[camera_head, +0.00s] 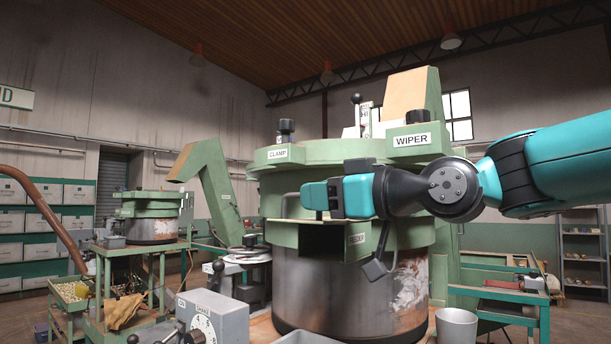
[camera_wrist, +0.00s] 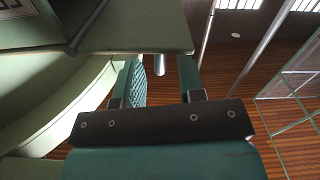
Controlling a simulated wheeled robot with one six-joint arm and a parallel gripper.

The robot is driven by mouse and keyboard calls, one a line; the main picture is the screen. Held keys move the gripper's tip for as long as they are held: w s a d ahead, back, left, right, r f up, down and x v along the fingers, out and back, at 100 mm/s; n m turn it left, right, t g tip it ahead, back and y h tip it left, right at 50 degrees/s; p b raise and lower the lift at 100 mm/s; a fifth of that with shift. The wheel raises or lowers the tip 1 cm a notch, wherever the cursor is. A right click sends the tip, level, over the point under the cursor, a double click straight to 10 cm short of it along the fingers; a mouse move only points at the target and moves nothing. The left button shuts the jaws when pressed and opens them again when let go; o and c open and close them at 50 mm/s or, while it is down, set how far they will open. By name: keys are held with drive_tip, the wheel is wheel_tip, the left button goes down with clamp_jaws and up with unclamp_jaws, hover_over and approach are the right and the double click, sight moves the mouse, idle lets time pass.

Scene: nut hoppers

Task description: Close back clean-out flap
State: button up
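No part in view is labelled as the back clean-out flap, and I cannot tell which panel it is. The green hopper machine (camera_head: 345,285) has a grey, worn drum and a green upper ring. My gripper (camera_head: 312,195) is in front of its upper ring, above a dark-fronted green box. In the wrist view my gripper (camera_wrist: 161,65) has its two fingers apart. A small grey peg (camera_wrist: 159,65) shows between them, below the edge of a pale green panel (camera_wrist: 140,30). I cannot tell whether the fingers touch the peg or panel.
A grey dial box (camera_head: 213,318) stands at the front left, and a metal cup (camera_head: 456,327) at the lower right. A smaller green machine (camera_head: 152,215) stands on a bench at left. A green-framed table (camera_head: 515,300) is at right.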

drive_tip(key=shift+p+x, duration=0.55)
drive_tip(key=shift+x, duration=0.95)
drive_tip(key=shift+c, duration=0.2)
clamp_jaws()
